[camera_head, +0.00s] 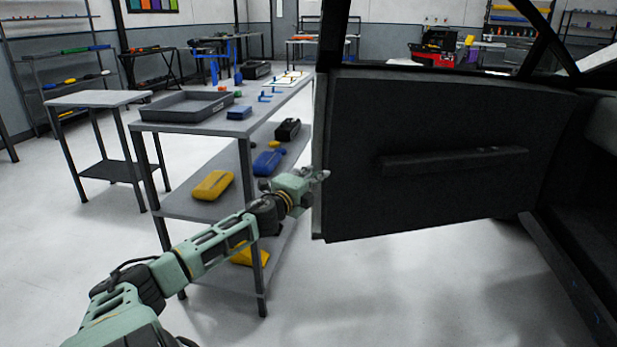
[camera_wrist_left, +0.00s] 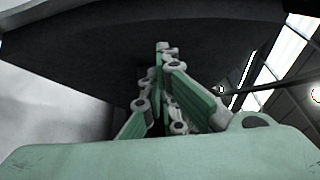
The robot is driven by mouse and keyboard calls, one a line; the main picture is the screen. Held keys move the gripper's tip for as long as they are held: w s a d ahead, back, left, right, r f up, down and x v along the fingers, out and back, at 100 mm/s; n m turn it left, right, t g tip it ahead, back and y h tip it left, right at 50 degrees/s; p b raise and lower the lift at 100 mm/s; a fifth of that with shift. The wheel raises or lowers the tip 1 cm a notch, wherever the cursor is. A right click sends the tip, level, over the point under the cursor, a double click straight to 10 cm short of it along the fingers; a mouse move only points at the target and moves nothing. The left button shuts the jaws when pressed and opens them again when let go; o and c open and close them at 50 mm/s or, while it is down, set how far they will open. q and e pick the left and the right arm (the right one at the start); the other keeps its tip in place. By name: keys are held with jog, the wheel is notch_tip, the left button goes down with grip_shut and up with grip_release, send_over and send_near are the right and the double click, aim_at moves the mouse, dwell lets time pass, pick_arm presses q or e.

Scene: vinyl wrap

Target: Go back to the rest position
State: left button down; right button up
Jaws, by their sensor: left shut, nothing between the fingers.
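My left gripper (camera_head: 322,175) is at the end of my green left arm, which reaches in from the lower left. It is close to the left edge of a dark open vehicle door (camera_head: 430,165). In the left wrist view the fingers (camera_wrist_left: 160,50) come together at their tips with nothing between them, and the dark door panel (camera_wrist_left: 110,50) fills the area behind and above them. I cannot tell whether the fingertips touch the door. My right gripper is not in view.
A grey workbench (camera_head: 185,127) stands left of the door, with a dark tray (camera_head: 185,106) on top and a yellow case (camera_head: 213,185) on its lower shelf. The left forearm passes in front of it. A smaller table (camera_head: 95,98) stands farther left. Open floor (camera_head: 400,290) lies below the door.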

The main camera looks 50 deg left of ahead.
pick_arm(q)
jog(key=shift+s+a, duration=0.2)
jog(key=shift+s, duration=0.75)
